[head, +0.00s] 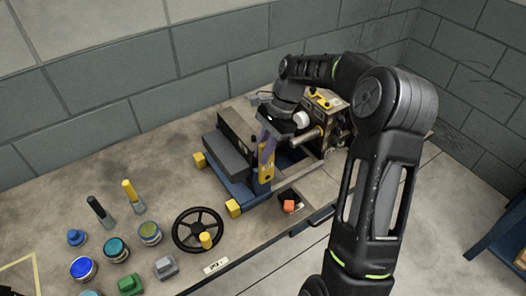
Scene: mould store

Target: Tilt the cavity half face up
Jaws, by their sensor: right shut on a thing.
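A mould fixture with a blue base (222,182) and yellow feet stands on the bench near the middle of the head view. A dark grey block (226,156), which looks like the cavity half, sits in it; I cannot tell for sure which way its face points. A yellow upright bar (265,173) stands at its right side. My right gripper (267,148) reaches down from above, with its fingers shut at the top of this bar. The exact grip is small and partly hidden by the hand. My left gripper is out of view.
A black handwheel (199,230) with a yellow knob is in front of the fixture. A machine unit (324,107) stands right of the fixture.

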